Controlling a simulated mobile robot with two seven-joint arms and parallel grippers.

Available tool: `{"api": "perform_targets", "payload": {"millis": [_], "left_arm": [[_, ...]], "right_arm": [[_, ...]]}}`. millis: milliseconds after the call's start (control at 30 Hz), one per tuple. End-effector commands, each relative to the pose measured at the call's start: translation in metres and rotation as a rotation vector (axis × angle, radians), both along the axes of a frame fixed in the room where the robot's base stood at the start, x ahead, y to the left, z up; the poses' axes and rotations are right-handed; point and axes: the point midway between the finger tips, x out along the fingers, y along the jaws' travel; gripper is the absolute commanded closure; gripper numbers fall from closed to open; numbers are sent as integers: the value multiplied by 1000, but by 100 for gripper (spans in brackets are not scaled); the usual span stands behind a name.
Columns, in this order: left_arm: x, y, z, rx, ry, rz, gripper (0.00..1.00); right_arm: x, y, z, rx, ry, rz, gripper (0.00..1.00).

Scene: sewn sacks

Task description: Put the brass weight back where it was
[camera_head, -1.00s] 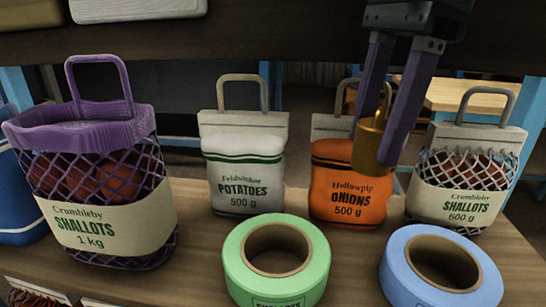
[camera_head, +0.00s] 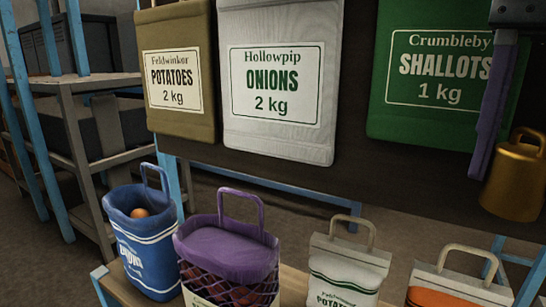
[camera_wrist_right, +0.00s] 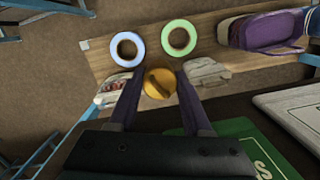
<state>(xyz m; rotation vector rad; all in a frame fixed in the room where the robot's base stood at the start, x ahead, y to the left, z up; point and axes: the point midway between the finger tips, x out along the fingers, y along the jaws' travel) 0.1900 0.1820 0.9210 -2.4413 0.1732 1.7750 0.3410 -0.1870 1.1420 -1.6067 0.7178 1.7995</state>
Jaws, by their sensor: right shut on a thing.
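The brass weight (camera_head: 516,175) is a gold-coloured bell shape with a loop handle. It hangs at the right edge of the head view, in front of the dark board, clear of the bench. My right gripper (camera_head: 490,120) is shut on it, with one finger plain beside its handle. In the right wrist view the weight (camera_wrist_right: 159,84) shows between the two fingers, high over the bench edge. My left gripper is not in view.
Large wall sacks hang behind: potatoes (camera_head: 178,75), onions (camera_head: 275,85) and green shallots (camera_head: 430,90). Below stand a blue sack (camera_head: 145,255), a purple net sack (camera_head: 225,250), a white potato sack (camera_head: 345,270) and an orange sack (camera_head: 450,285). Blue (camera_wrist_right: 115,50) and green (camera_wrist_right: 167,46) rings lie on the bench.

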Motion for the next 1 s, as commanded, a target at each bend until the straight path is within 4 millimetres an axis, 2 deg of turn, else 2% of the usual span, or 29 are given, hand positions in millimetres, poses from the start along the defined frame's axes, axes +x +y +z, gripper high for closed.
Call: {"api": "perform_targets", "payload": {"millis": [33, 200, 433, 667, 1000], "left_arm": [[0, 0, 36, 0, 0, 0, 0], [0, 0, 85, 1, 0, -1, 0], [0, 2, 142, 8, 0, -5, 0], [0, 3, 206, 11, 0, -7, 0], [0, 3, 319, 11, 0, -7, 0]], "right_arm": [[-1, 4, 35, -1, 0, 109, 100], [-6, 12, 80, -1, 12, 470, 100], [-11, 19, 132, 10, 35, 862, 100], [-19, 19, 193, 9, 31, 848, 100], [-35, 19, 299, 8, 28, 846, 100]]}}
